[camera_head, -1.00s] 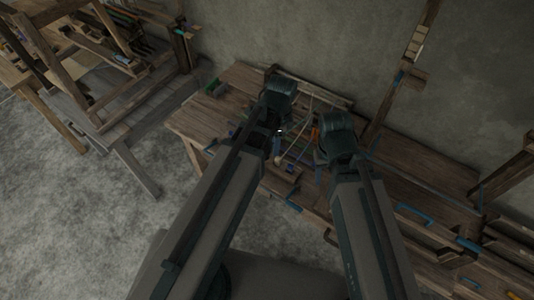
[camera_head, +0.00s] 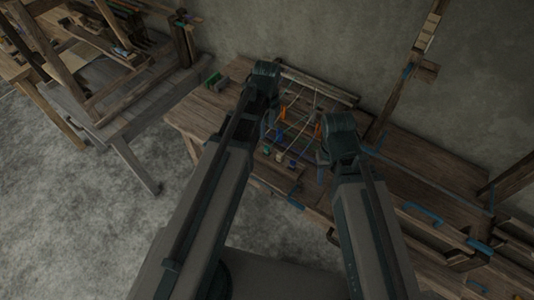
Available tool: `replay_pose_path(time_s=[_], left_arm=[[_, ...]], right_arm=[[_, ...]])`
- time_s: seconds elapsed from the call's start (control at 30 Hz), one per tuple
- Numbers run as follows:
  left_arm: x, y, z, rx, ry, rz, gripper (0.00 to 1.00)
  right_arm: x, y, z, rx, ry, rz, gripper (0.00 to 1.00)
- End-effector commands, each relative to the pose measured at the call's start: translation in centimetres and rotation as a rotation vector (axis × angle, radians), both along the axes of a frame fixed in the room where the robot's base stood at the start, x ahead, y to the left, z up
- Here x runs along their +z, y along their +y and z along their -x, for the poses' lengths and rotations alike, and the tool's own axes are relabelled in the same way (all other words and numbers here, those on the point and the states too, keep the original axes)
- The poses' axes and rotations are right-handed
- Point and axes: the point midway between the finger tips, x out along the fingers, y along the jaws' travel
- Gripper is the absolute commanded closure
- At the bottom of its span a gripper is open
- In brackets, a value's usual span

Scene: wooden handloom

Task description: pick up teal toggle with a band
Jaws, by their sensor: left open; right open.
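Several small coloured pieces lie on the wooden bench between my two arms in the head view. One is a small green or teal piece (camera_head: 266,151), but I cannot tell whether it is the teal toggle or whether it has a band. My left gripper (camera_head: 269,124) is open above the bench, just above and left of these pieces in the picture. My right gripper (camera_head: 323,162) is open to the right of them. Both gripper tips are small and dark, and partly hidden by my arms.
A frame with pale cords (camera_head: 305,98) lies at the back of the bench (camera_head: 205,112), with orange and blue pieces near it. A wooden loom (camera_head: 97,75) stands at the left. Blue handles (camera_head: 423,214) show at the right.

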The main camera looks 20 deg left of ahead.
Motion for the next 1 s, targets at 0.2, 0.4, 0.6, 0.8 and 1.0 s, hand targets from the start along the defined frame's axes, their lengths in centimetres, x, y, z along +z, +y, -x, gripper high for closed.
replay_pose_path(time_s=[0.2,0.4,0.6,0.8,1.0], left_arm=[[-3.9,0.0,0.0,0.0,0.0,0.0,0.47],[-6.5,0.0,0.0,0.001,0.0,0.0,0.47],[-7.0,0.0,0.0,0.001,0.0,0.0,0.47],[-7.4,0.0,-0.1,0.001,0.0,0.0,0.47],[-9.5,0.1,-0.3,0.001,0.0,0.0,0.47]], right_arm=[[-3.9,0.0,0.0,0.0,0.0,0.0,0.5],[-6.5,0.0,0.0,0.0,0.0,0.0,0.5],[-7.1,0.0,0.0,0.0,0.0,0.0,0.5],[-7.4,0.0,0.0,0.0,0.0,0.0,0.5],[-9.5,0.0,0.0,0.0,0.0,0.0,0.5]])
